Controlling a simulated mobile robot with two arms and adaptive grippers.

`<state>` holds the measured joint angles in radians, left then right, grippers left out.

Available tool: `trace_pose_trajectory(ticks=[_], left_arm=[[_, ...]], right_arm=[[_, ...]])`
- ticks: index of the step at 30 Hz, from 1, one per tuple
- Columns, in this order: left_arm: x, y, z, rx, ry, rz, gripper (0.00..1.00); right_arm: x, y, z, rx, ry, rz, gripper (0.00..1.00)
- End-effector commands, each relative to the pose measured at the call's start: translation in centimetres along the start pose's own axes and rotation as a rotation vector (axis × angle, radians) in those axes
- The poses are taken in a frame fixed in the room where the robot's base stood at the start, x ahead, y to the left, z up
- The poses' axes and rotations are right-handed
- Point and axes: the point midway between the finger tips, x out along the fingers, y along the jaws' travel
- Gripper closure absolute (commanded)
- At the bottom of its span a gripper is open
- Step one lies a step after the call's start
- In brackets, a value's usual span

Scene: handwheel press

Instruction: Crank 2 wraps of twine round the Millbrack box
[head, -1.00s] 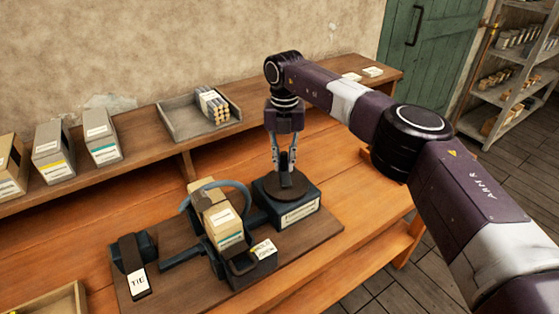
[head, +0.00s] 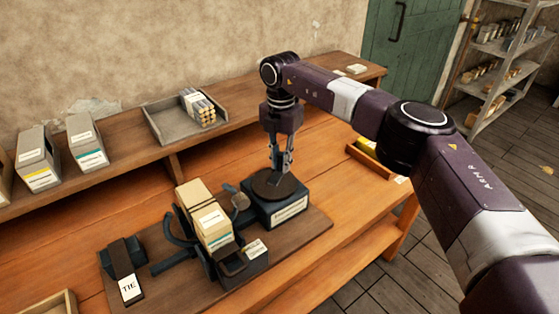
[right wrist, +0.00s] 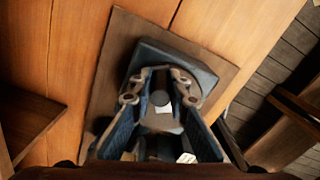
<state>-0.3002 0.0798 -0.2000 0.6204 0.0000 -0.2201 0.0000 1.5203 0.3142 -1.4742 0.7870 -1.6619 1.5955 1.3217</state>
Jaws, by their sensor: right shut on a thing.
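The Millbrack box (head: 205,222), tan with a white label and a teal stripe, stands in the dark cradle of the wrapping machine. A blue-grey curved winding arm (head: 172,228) shows at its left side, and a round grey part (head: 240,202) at its right. My right gripper (head: 280,170) points down at the dark round crank disc (head: 265,186) on the blue base. It is shut on the crank knob, which shows between the fingers in the right wrist view (right wrist: 160,98). A lever block labelled TIE (head: 127,288) sits at the left of the board. My left gripper is not in view.
Boxes (head: 38,158) and a grey tray of rolled sticks (head: 165,133) stand on the raised back shelf. A tray with a yellow thing (head: 367,148) lies behind my right arm. The orange bench top is clear at the front right.

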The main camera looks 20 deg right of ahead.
Motion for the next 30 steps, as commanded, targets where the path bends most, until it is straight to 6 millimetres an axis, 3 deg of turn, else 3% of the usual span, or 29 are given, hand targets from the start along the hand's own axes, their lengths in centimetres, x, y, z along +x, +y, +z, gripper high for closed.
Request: trace_pose_trajectory(ticks=[11, 12, 16, 25, 30], left_arm=[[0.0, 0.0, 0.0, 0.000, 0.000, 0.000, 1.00], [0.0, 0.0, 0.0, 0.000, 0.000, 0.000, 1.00], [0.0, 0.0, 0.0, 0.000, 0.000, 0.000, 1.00], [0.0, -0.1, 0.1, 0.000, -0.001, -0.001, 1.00], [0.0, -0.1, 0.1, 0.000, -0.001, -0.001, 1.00]], right_arm=[[-0.3, 0.1, 0.2, 0.006, -0.005, 0.005, 1.00], [-0.3, 0.1, 0.2, 0.006, -0.005, 0.005, 0.82], [-0.2, 0.0, 0.2, 0.005, -0.004, 0.003, 0.68], [-0.2, 0.0, 0.1, 0.003, -0.002, 0.001, 0.67], [-1.9, 0.1, 0.1, 0.003, -0.003, 0.003, 0.67]])
